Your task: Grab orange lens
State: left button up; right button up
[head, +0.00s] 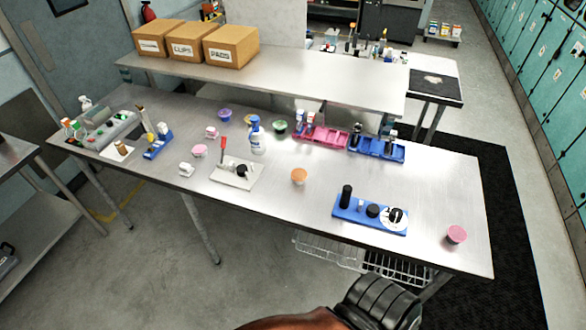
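A small orange cup-shaped piece (299,176), the only clearly orange one that matches the lens, stands on the bare steel tabletop near the middle of the bench in the head view. Its top looks round and a little wider than its base. It stands apart from its neighbours, and nothing covers it.
A blue holder (349,216) with black parts lies right. Pink (314,142) and blue (383,152) racks stand behind. A pink cup (456,234) stands far right.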

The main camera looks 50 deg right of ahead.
aim_at(298, 174)
jog(key=z, duration=0.4)
jog(key=i, duration=0.7)
jog(key=z, duration=0.7)
